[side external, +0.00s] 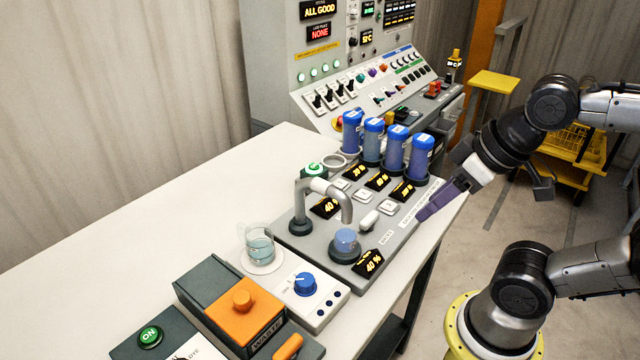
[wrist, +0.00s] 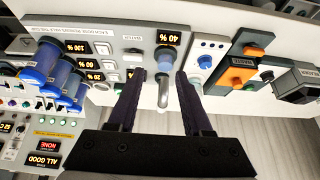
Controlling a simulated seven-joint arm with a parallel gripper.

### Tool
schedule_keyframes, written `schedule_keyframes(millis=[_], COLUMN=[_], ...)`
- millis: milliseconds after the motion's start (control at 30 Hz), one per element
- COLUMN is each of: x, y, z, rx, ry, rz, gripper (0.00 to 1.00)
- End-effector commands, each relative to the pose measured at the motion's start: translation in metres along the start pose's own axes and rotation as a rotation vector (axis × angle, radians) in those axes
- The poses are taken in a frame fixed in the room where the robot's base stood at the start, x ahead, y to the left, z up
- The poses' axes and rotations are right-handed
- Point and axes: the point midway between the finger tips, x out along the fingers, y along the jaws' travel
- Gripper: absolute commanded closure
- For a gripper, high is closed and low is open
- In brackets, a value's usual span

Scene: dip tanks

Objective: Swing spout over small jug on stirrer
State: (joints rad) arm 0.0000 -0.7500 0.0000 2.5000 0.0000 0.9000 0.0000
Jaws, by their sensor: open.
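The spout (side external: 326,187) is a grey curved pipe on a round base on the grey panel. Its outlet end hangs over a small blue-topped cup (side external: 346,241). The small jug (side external: 259,246) is clear, holds pale blue liquid and stands on the white stirrer (side external: 316,294) with a blue knob, left of the spout. My gripper (side external: 424,214) has dark purple fingers and is right of the spout, apart from it. In the wrist view my gripper (wrist: 160,74) is open and empty, with the spout (wrist: 163,94) seen between its fingers.
Several blue-capped cylinders (side external: 395,150) stand behind the spout. The orange-lidded waste box (side external: 230,305) is at the front left of the stirrer. A control console (side external: 370,80) rises at the back. The white table (side external: 170,215) is clear on the left.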

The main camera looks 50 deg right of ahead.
Motion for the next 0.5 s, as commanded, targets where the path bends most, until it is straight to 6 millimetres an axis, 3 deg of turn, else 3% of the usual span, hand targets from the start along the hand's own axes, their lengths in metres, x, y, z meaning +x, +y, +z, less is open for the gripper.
schedule_keyframes(millis=[133, 233, 333, 500], x=[0.0, 0.0, -0.005, -0.037], y=[0.0, 0.0, -0.002, -0.009], z=[0.0, 0.001, 0.005, -0.028], rx=[0.0, -0.005, -0.014, -0.026], ry=[0.0, -0.006, -0.038, -0.087], rz=[0.0, 0.0, -0.008, -0.042], gripper=[0.5, 0.34, 0.34, 0.34])
